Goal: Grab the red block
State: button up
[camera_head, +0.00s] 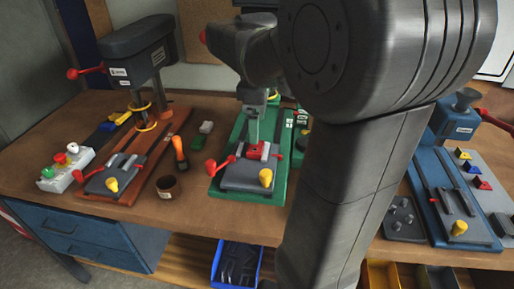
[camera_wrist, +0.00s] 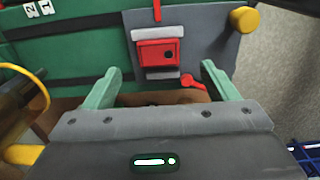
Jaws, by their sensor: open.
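The red block (camera_head: 256,148) sits in the grey vise (camera_head: 246,178) on the middle green machine base (camera_head: 222,178). In the wrist view the red block (camera_wrist: 152,55) is squarish with a dark round hole and lies between light grey jaw strips. My gripper (camera_wrist: 160,69) is open, its two pale green fingers spread wide to the left and right of the block's near side. Nothing shows between the fingertips in their grip. In the head view my arm comes down over the vise from above, and the fingers are hard to make out there.
The vise has a red handle (camera_head: 213,167) and a yellow knob (camera_head: 265,177); the knob is also in the wrist view (camera_wrist: 244,19). A grey drill press (camera_head: 140,40) stands left, a blue machine (camera_head: 458,125) right.

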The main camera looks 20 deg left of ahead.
aim_at(255, 149)
jog(key=shift+a+f, duration=0.15)
jog(key=shift+f, duration=1.55)
jog(key=shift+a+f, duration=0.1)
jog(key=shift+f, duration=1.6)
jog(key=c, duration=1.1)
